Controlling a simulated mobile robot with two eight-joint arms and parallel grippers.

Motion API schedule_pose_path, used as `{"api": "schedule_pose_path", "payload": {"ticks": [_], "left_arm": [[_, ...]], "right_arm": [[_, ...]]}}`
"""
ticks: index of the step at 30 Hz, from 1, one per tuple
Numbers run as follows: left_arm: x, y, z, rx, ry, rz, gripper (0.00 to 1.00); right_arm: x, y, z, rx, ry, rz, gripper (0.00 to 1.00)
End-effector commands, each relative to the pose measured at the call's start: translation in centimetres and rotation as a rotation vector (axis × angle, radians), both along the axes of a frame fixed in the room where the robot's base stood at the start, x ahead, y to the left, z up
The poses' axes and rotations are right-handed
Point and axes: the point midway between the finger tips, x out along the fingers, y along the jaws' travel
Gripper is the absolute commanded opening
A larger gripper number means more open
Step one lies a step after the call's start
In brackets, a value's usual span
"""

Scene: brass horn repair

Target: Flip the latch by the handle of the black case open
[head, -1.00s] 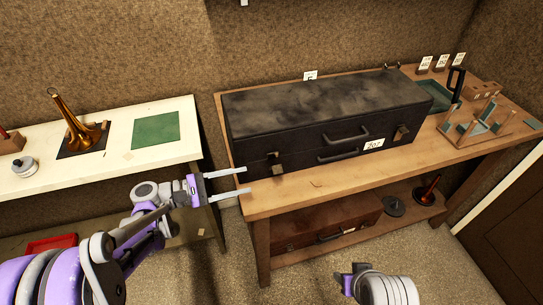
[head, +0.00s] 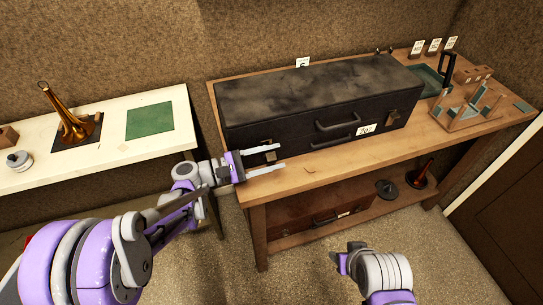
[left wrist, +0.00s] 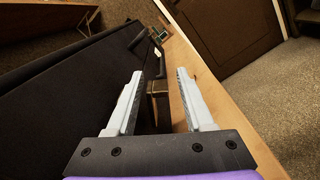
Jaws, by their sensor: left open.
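The black case (head: 300,100) lies closed on the wooden bench. One latch (head: 270,154) is at the left of the front, partly hidden behind my gripper; another latch (head: 391,118) is at the right. My left gripper (head: 280,157) is open and empty, its fingers pointing right at the left latch. In the left wrist view, the left latch (left wrist: 157,88) shows between and beyond the open fingers (left wrist: 159,73); I cannot tell whether they touch it. My right gripper's fingers do not show.
The wooden bench (head: 410,150) has a narrow clear strip before the case. A green tray (head: 428,80) and a wooden rack (head: 465,108) stand at right. A brown case (head: 300,221) is on the lower shelf. The white table (head: 110,158) at left holds a brass horn (head: 68,117).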

Motion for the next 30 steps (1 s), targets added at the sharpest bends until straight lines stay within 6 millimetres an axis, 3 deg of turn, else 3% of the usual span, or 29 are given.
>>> {"api": "schedule_pose_path", "payload": {"ticks": [4, 13, 30], "left_arm": [[-0.01, 0.02, -0.01, 0.000, 0.000, 0.000, 0.53], [-0.01, 0.04, -0.01, 0.000, 0.000, 0.000, 0.00], [-0.34, -0.06, -0.60, 0.032, -0.100, 0.000, 0.00]], "right_arm": [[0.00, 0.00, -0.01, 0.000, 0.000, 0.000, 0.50], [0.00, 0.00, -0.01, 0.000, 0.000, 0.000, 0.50], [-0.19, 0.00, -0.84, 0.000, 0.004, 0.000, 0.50]]}}
